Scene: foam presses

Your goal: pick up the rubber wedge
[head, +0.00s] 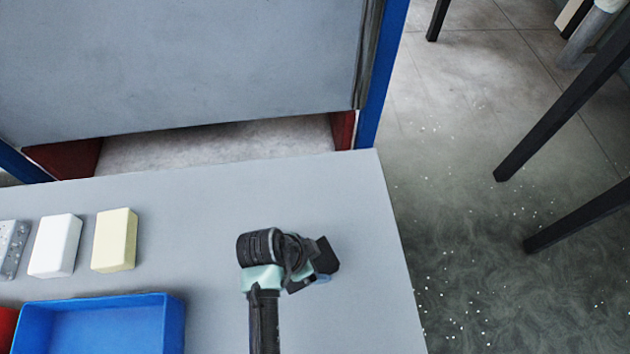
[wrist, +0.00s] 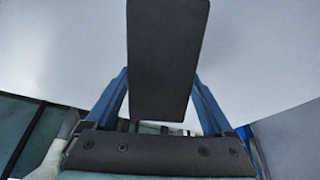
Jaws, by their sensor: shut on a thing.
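The rubber wedge (wrist: 168,50) is a dark grey, nearly black block. In the wrist view it lies between the blue fingers of my gripper (wrist: 161,88) and reaches up past their tips to the top edge. My gripper is shut on it. In the head view my gripper (head: 316,274) is over the right part of the grey table, and the dark wedge (head: 328,254) shows at its far right end. My own wrist hides part of the grip there. I cannot tell from these views how far the wedge is above the table.
A white block (head: 55,246), a cream block (head: 115,240) and a speckled grey block (head: 10,248) stand on the table (head: 355,205) at the left. A blue tray (head: 100,300) is in front of them. A large grey panel (head: 180,60) stands behind the table.

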